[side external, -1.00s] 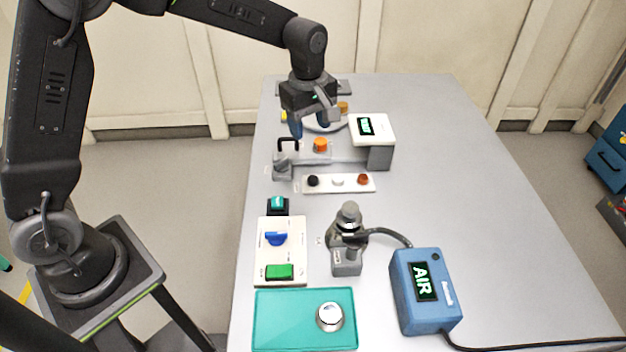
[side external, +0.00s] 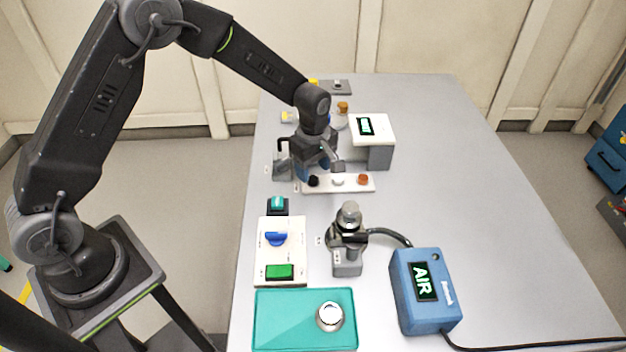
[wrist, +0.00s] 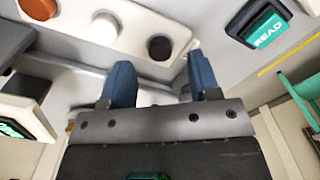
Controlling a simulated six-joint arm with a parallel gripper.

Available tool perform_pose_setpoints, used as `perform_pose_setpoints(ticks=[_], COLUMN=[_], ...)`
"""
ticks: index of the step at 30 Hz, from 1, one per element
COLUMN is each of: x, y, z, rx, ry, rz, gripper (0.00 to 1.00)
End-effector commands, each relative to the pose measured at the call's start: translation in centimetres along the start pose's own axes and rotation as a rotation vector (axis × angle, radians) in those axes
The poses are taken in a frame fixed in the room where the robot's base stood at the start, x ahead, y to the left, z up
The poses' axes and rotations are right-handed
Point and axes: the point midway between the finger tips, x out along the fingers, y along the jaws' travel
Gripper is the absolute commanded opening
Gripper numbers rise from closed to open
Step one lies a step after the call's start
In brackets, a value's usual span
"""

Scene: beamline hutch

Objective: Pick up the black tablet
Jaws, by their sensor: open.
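The black tablet (side external: 313,181) sits in the left-hand well of a white strip holder (side external: 350,184) on the grey table. It also shows in the wrist view (wrist: 159,47), dark and round, at the end of the holder. A white tablet (side external: 337,181) and an orange-brown tablet (side external: 363,179) sit in the same holder. My gripper (side external: 316,170) is open and empty, pointing down just behind and above the black tablet. In the wrist view its blue fingers (wrist: 160,68) stand apart, with the black tablet showing between and beyond their tips.
A white-topped device with a display (side external: 372,129) stands close right of my gripper. A black READ button unit (side external: 278,206), a control panel (side external: 267,261), a grey clamp-like fixture (side external: 347,250), a teal tray (side external: 290,320) and a blue AIR box (side external: 421,290) stand nearer. The table's right side is clear.

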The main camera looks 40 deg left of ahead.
Motion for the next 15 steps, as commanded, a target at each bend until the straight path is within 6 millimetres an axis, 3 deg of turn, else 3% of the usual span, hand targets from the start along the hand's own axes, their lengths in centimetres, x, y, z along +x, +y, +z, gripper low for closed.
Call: perform_pose_setpoints(ticks=[6, 15], x=[2.7, 2.9], y=[0.0, 0.0], z=[-0.1, -0.1], rx=[0.000, 0.001], ry=[0.000, 0.000], rz=[-0.001, 0.001], gripper=[0.56, 0.53])
